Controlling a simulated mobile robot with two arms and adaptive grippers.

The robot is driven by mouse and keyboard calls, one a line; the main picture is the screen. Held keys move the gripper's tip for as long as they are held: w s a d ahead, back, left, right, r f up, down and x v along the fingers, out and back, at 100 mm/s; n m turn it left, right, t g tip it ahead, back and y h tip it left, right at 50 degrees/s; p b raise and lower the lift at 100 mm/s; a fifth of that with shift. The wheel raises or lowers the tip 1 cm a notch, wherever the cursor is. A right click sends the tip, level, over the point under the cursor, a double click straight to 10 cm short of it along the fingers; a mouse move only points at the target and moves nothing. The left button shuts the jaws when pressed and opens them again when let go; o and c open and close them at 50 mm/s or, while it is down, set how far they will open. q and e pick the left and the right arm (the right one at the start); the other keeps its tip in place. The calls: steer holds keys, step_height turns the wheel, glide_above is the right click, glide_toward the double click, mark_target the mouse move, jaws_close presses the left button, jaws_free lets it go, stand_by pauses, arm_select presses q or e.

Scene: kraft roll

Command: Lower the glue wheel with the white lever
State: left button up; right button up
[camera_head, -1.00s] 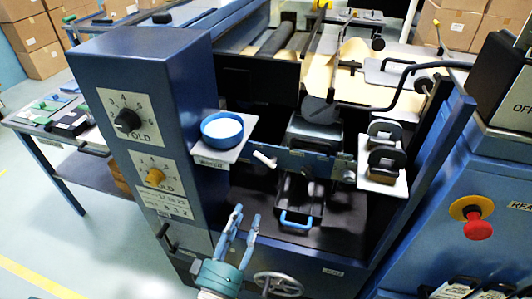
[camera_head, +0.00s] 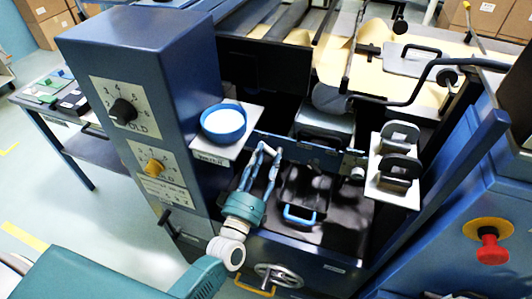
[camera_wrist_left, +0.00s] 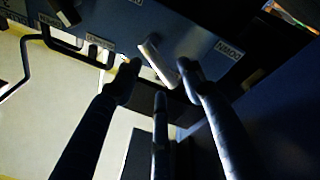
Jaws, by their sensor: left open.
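The white lever (camera_wrist_left: 158,64) shows in the left wrist view as a short pale bar sticking out from a blue bar. In the head view it is hidden behind my gripper's fingers. My left gripper (camera_head: 263,150) is in front of the blue crossbar, below the blue bowl. Its fingers also show in the left wrist view (camera_wrist_left: 160,75), open, with their tips on either side of the lever's end. I cannot tell whether they touch it. I cannot pick out the glue wheel for certain. My right gripper is not in view.
A blue bowl (camera_head: 223,123) stands on a small shelf just above my left gripper. A tray with a blue handle (camera_head: 300,214) lies to its right. A handwheel (camera_head: 277,274) is below. A red stop button (camera_head: 492,249) is at the far right.

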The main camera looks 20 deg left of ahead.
arm_select(q)
steer(key=shift+w+r, duration=0.15)
steer(key=shift+w, duration=0.45)
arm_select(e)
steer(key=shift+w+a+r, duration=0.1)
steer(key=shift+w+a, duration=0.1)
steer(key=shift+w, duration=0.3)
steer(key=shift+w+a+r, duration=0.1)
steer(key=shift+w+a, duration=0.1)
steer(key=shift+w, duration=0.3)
arm_select(q)
jaws_close()
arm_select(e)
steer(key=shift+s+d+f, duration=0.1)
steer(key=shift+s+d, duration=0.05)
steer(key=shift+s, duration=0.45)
arm_select(q)
steer(key=shift+a, duration=0.1)
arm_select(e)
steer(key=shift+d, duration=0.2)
